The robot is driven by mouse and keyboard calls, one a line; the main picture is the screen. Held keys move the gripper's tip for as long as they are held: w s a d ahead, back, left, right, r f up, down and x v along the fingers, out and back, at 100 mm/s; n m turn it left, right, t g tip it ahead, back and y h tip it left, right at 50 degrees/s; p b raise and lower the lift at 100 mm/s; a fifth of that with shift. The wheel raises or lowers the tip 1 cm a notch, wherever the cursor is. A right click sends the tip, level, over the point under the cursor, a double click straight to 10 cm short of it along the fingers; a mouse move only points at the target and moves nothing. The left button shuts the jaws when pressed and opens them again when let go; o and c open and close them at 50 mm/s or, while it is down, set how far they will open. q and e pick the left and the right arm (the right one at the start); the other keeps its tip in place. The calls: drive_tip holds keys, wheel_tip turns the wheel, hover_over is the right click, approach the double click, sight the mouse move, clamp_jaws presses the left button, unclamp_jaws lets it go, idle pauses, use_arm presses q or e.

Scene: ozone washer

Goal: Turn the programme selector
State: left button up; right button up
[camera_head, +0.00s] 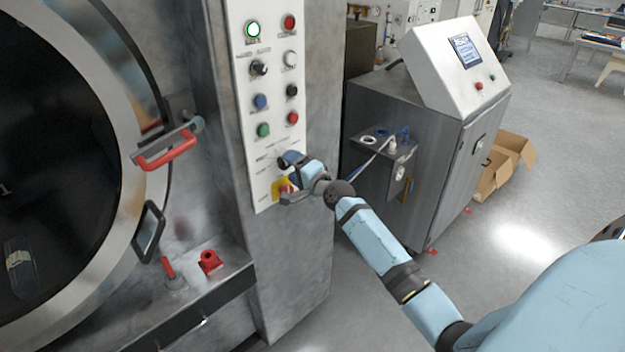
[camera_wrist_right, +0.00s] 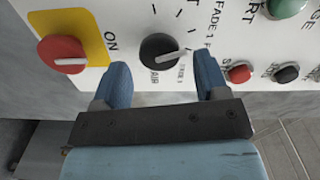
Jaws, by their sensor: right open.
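The programme selector (camera_wrist_right: 160,50) is a round black knob with a pale pointer on the white control panel (camera_head: 240,110). Printed marks and labels surround it in the right wrist view. In the head view my right gripper mostly hides it, low on the panel. My right gripper (camera_head: 287,178) is in front of the lower panel, and its blue fingers (camera_wrist_right: 163,78) are apart. In the wrist view the knob lies between and just beyond the fingertips. I cannot tell whether either finger touches it. My left gripper is out of view.
A red switch on a yellow plate (camera_wrist_right: 66,48) sits beside the selector. Several coloured buttons (camera_head: 262,101) and another black knob (camera_head: 258,68) are higher on the panel. The round door's red handle (camera_head: 168,150) sticks out left. A steel cabinet (camera_head: 390,110) stands right.

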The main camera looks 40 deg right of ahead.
drive_tip(key=s+b, duration=0.2)
drive_tip(key=s, duration=0.9)
drive_tip(key=shift+s+d, duration=0.25)
drive_tip(key=shift+d, duration=0.15)
